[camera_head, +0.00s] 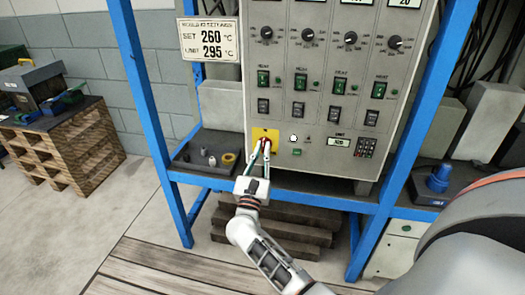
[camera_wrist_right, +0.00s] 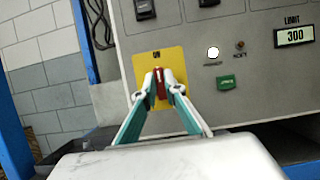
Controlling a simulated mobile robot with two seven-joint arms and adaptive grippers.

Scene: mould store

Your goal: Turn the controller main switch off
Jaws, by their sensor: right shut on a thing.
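The controller (camera_head: 318,100) is a grey panel held in a blue frame. Its main switch is a red handle (camera_wrist_right: 161,84) on a yellow plate (camera_head: 257,134) at the panel's lower left. In the right wrist view the handle stands about upright below the word ON on the yellow plate (camera_wrist_right: 143,67). My right gripper (camera_head: 265,147) is at the switch, its fingertips closed on either side of the red handle. It also shows in the right wrist view (camera_wrist_right: 161,88). The fingers hide the lower part of the plate. My left gripper is not in view.
Right of the switch are a white round lamp (camera_wrist_right: 213,53), a green button (camera_wrist_right: 226,82) and a limit display (camera_wrist_right: 294,36) reading 300. Green heat switches (camera_head: 300,82) sit above. A dark tray (camera_head: 196,160) with small parts stands left of the switch, below panel height.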

